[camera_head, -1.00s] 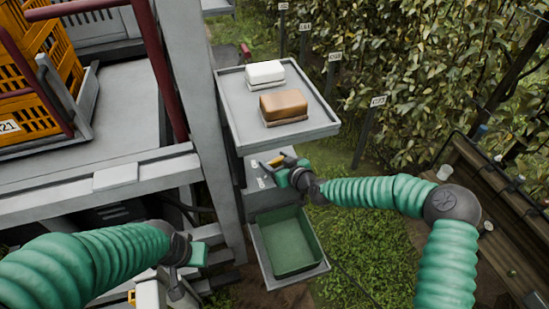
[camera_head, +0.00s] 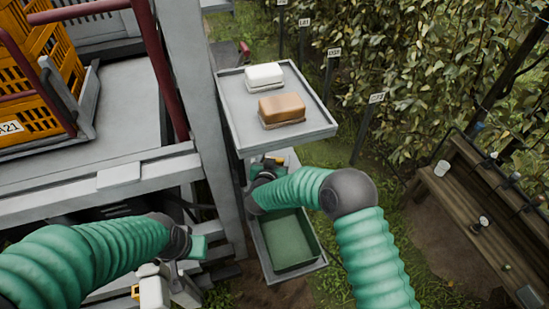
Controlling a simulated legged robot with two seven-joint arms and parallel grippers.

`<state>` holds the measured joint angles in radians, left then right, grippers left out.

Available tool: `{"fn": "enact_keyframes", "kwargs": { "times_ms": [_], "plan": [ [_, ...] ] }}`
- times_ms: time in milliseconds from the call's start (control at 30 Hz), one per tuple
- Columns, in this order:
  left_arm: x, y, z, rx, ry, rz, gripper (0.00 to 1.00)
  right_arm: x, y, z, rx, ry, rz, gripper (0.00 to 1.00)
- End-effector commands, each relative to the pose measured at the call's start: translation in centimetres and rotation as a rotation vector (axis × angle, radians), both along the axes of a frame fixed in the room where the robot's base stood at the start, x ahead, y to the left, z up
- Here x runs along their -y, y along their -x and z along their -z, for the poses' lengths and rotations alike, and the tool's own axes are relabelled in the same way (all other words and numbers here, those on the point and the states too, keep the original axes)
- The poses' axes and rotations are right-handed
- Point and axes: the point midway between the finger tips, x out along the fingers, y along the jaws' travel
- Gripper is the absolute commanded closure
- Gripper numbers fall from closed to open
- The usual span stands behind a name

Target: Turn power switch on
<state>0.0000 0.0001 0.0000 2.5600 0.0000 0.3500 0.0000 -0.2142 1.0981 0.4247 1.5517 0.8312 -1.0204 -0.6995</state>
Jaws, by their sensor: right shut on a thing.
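A grey panel box (camera_head: 291,158) sits below the raised tray, mostly covered by my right arm and the tray's edge. My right gripper (camera_head: 268,163) is at this box, just under the tray's front edge. My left gripper (camera_head: 199,247) is at the lower left, in front of the grey frame and away from the box. Its fingers are too unclear to tell open from shut.
The grey tray (camera_head: 237,113) above holds a white block (camera_head: 264,75) and a brown block (camera_head: 282,109). A green bin (camera_head: 290,255) lies below the box. A grey post (camera_head: 205,110) stands left of it. A wooden bench (camera_head: 455,180) is at the right.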

Motion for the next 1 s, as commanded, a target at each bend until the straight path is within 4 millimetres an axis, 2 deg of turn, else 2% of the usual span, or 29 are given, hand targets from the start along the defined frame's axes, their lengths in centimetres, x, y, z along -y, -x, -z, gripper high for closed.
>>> {"fn": "enact_keyframes", "kwargs": {
  "times_ms": [567, 600, 767, 1000],
  "plan": [
    [0.0, 0.0, -0.08, 0.0, 0.0, 0.0, 1.0, -0.11, -0.01, 0.02, 0.0, -0.004, 0.036, 0.75],
    [0.0, 0.0, -0.08, 0.0, 0.0, 0.0, 1.0, -0.11, -0.01, 0.03, -0.001, -0.004, 0.036, 0.32],
    [0.0, 0.0, -0.08, 0.0, 0.0, 0.0, 1.0, -0.09, -0.01, 0.04, -0.001, -0.003, 0.036, 0.13],
    [0.0, 0.0, -0.07, 0.0, 0.0, 0.0, 1.0, -0.06, 0.01, 0.03, -0.001, -0.001, 0.036, 0.13]
  ]
}}
